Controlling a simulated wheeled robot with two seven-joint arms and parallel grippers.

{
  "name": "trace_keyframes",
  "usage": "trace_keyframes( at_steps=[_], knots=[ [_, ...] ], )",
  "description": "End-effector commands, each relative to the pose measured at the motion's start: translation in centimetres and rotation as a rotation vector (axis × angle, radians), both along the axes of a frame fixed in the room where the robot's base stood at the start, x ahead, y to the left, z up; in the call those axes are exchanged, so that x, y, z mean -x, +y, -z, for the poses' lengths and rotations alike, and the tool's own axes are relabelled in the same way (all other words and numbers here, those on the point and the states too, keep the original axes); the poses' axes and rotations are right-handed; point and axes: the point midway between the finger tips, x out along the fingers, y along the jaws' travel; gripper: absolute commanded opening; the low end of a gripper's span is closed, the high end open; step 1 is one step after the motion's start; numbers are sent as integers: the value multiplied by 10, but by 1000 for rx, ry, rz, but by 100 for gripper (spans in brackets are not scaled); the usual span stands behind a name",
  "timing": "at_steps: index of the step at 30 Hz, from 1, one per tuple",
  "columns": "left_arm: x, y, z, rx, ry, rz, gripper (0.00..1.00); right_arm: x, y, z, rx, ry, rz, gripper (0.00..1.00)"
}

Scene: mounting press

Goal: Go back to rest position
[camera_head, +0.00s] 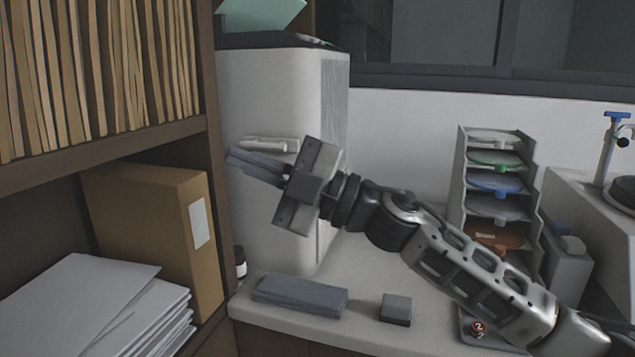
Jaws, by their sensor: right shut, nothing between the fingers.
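My right gripper (256,166) is at the end of my right arm, which reaches in from the lower right. Its fingers point left and are together, with nothing between them. It is raised above the counter, in front of the tall white machine (285,95), close to a pale handle (268,145) on that machine. Whether the fingers touch the machine I cannot tell. My left gripper is not in view.
A wooden shelf with files (95,60) and a cardboard box (150,225) stands at the left. On the counter (365,333) lie a grey flat block (300,294) and a small grey block (396,308). A disc rack (462,180) stands behind my arm.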

Motion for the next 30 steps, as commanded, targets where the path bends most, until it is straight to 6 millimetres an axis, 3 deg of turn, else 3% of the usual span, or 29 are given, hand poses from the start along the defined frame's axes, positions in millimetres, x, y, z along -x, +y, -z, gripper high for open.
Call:
trace_keyframes(
  at_steps=[1, 8, 14, 17, 21, 25, 30],
  knots=[
    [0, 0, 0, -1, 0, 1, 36, -2, -5, 23, -70, 92, 24, 0],
    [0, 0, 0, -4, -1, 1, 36, -15, -52, 125, -313, 488, 241, 0],
    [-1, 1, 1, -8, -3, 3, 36, 2, -107, 244, -412, 857, 498, 0],
    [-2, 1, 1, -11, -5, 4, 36, 29, -137, 309, -420, 1046, 635, 0],
    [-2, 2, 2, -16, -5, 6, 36, 85, -176, 390, -387, 1292, 817, 0],
    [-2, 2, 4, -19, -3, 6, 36, 140, -204, 441, -336, 1471, 944, 0],
    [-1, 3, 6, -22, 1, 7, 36, 189, -225, 474, -279, 1603, 1036, 0]
  ],
)
